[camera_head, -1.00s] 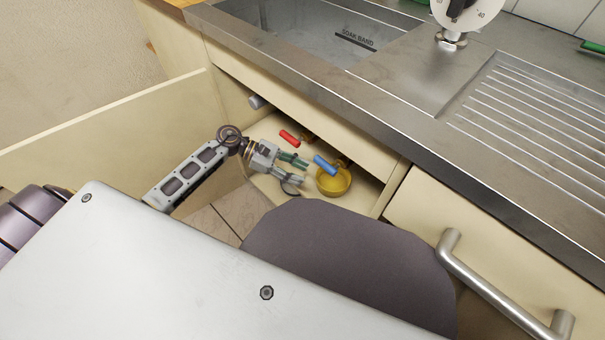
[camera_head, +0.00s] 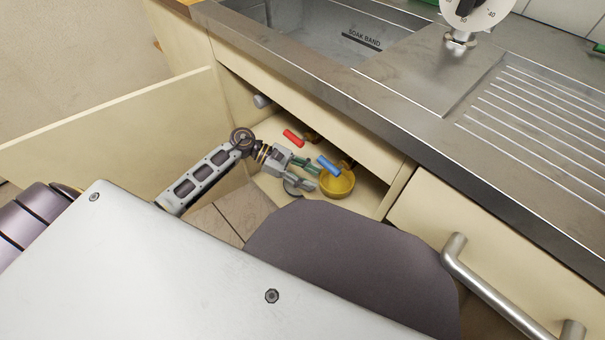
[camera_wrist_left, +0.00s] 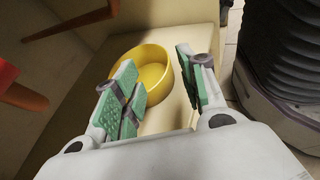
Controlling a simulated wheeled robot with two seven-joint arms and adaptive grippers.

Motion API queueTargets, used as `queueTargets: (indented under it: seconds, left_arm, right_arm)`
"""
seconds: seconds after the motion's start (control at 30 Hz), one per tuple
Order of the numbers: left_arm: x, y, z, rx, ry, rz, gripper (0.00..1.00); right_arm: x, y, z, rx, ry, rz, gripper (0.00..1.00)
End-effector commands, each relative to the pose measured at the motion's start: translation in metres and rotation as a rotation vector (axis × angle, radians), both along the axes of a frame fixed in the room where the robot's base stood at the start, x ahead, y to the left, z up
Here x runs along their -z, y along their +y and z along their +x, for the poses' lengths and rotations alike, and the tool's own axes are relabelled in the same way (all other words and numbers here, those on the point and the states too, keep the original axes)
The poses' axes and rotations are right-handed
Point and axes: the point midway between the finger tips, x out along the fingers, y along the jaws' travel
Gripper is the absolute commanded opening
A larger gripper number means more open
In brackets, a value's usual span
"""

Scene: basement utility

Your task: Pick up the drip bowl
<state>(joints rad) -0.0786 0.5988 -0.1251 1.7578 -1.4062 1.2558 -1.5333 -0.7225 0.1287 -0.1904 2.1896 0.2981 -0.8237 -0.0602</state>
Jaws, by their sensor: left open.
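The drip bowl (camera_head: 338,185) is yellow and round and stands upright on the cabinet floor under the sink. It also shows in the left wrist view (camera_wrist_left: 152,62), just beyond the fingertips. My left gripper (camera_head: 314,178) reaches in at the left of the bowl. In the left wrist view its green-padded fingers (camera_wrist_left: 160,88) are apart with nothing between them, and the bowl's near side lies ahead of the gap. The head view does not show clearly whether a finger touches the bowl. My right gripper is not in view.
A blue handle (camera_head: 329,165) hangs over the bowl's back edge and a red one (camera_head: 293,138) is further left. An open cabinet door (camera_head: 110,125) stands at the left. The steel counter (camera_head: 400,115) overhangs the opening. A bar handle (camera_head: 490,290) juts out at the right.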

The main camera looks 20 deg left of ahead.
Motion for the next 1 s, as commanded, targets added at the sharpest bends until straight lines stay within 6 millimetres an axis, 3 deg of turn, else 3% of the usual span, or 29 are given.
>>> queueTargets:
  seconds: [0.7, 1.0]
  left_arm:
    - [0.033, -0.079, 0.011, 0.000, 0.000, -0.002, 0.41]
    - [0.041, -0.097, 0.013, 0.000, 0.001, 0.000, 0.41]
  right_arm:
    - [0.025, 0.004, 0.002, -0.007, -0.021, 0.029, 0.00]
    - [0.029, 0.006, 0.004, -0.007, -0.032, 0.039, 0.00]
